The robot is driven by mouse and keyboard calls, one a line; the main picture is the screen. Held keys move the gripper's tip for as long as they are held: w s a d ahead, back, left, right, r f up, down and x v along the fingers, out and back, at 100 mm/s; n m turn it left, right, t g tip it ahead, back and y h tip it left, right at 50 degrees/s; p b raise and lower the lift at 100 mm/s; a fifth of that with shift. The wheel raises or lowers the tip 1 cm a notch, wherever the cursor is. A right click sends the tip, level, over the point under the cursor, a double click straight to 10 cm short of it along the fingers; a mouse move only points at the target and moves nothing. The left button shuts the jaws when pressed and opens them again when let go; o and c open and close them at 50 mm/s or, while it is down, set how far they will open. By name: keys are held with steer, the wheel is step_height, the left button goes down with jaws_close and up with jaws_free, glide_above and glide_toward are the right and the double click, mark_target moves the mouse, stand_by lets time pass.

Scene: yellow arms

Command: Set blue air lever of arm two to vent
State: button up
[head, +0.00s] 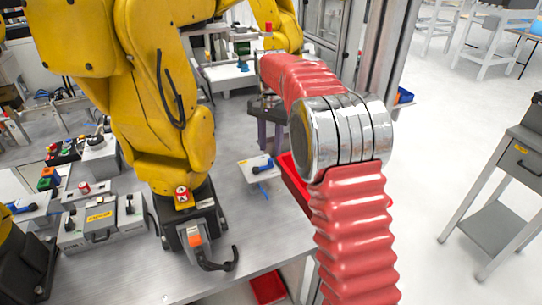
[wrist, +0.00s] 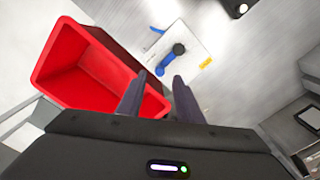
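A blue lever (head: 262,167) with a dark round hub sits on a white plate (head: 250,174) at the table's right edge, beside a yellow arm's base. In the wrist view the blue lever (wrist: 165,65) runs down-left from its dark hub (wrist: 179,49), and the plate has a yellow label too small to read. My gripper (head: 270,149) is above and behind the plate in the head view. In the wrist view my gripper (wrist: 159,76) has its fingers apart, empty, pointing toward the lever. Another blue lever (head: 20,208) is at far left.
A yellow arm (head: 165,110) stands just left of the plate. A red bin (head: 293,181) is at the table's right edge; it also shows in the wrist view (wrist: 88,68). Grey boxes with switches (head: 100,222) stand on the left. The table front (head: 165,280) is bare.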

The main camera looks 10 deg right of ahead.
mark_target(271, 159)
steer(key=shift+f, duration=2.3)
steer(key=shift+c, duration=0.5)
jaws_close()
steer(key=shift+d, duration=0.1)
